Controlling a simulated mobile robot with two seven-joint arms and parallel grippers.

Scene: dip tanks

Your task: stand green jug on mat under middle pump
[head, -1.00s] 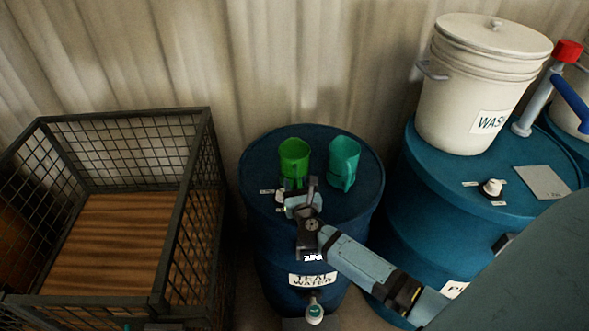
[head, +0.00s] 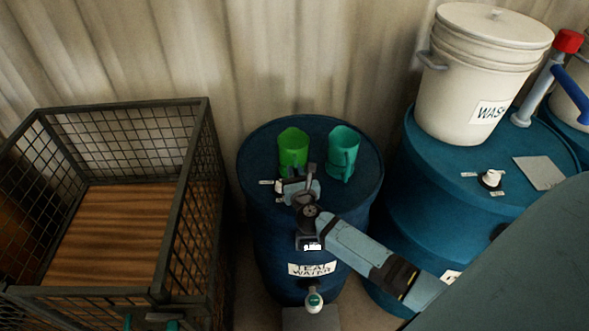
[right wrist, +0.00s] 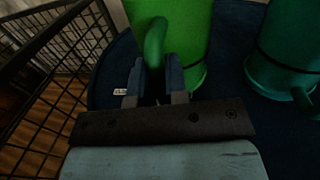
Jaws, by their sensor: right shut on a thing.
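The green jug (head: 293,150) stands upright on top of the drum labelled TEAL WATER (head: 262,222). My right gripper (head: 298,184) is at its near side. In the right wrist view the gripper (right wrist: 160,92) is shut on the handle of the green jug (right wrist: 182,45). A flat grey mat (head: 539,173) lies on the blue drum to the right. A pump (head: 547,88) with a red top and a blue handle stands behind the mat; I cannot tell whether it is the middle one. My left gripper is not in view.
A teal jug (head: 343,155) stands close to the right of the green one. A white WASH bucket (head: 470,85) and a small white-topped fitting (head: 491,178) are on the right drum (head: 440,180). A wire cage (head: 192,200) stands to the left.

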